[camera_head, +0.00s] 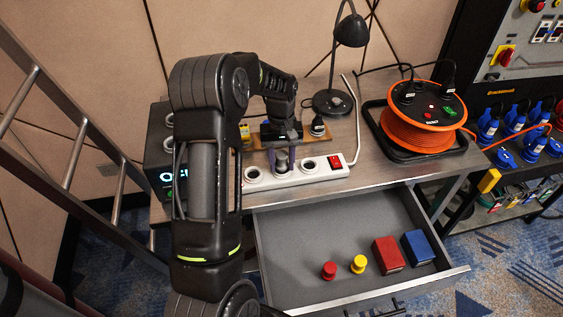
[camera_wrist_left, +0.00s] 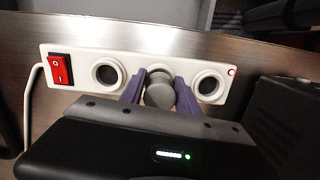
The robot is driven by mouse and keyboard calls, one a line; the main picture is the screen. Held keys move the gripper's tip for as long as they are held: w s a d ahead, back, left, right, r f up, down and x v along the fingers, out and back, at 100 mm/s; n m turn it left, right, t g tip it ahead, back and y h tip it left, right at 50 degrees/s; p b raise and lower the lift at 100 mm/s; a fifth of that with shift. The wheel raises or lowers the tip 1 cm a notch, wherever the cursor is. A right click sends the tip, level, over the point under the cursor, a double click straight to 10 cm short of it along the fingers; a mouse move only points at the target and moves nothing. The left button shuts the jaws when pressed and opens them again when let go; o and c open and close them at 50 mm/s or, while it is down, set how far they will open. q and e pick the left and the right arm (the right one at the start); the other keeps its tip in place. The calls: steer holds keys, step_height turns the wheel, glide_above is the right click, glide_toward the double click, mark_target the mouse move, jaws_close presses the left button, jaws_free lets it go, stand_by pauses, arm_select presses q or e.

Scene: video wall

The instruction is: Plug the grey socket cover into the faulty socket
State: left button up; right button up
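The white power strip (camera_head: 312,176) lies along the front of the table, with round sockets and a red switch at its right end in the head view. It also shows in the wrist view (camera_wrist_left: 85,57), where one open socket stands on each side of the middle one. My left gripper (camera_head: 283,160) points down at the strip's middle socket. Its purple fingers (camera_wrist_left: 160,88) close on the sides of the round grey socket cover (camera_wrist_left: 159,92). The cover is at the middle socket and hides most of it; I cannot tell how deep it sits. My right gripper is out of view.
An open drawer (camera_head: 330,230) below holds a red cylinder (camera_head: 329,270), a yellow cylinder (camera_head: 358,264), a red block (camera_head: 389,253) and a blue block (camera_head: 417,248). A black lamp (camera_head: 332,102) and orange cable reel (camera_head: 420,125) stand behind. A dark device (camera_head: 160,150) is left.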

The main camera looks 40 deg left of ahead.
mark_target(282, 156)
arm_select(q)
steer(key=o, duration=0.4)
steer(key=shift+s+f, duration=0.15)
steer(key=shift+f, duration=0.15)
steer(key=shift+s, duration=0.2)
steer(key=shift+c, duration=1.3)
steer(key=shift+o, duration=1)
steer(key=shift+a+f, duration=0.1)
steer(key=shift+o, duration=0.7)
steer(key=shift+r+p, duration=0.3)
steer(key=shift+r, duration=0.15)
steer(key=shift+a+r+p, duration=0.1)
steer(key=shift+r+p, duration=0.3)
steer(key=shift+r, duration=0.25)
steer(key=shift+w+r+p, duration=0.15)
steer(key=shift+r+p, duration=0.5)
steer(key=shift+r, duration=0.45)
steer(key=shift+w+r+p, duration=0.15)
steer(key=shift+r+p, duration=0.45)
steer(key=shift+r, duration=0.45)
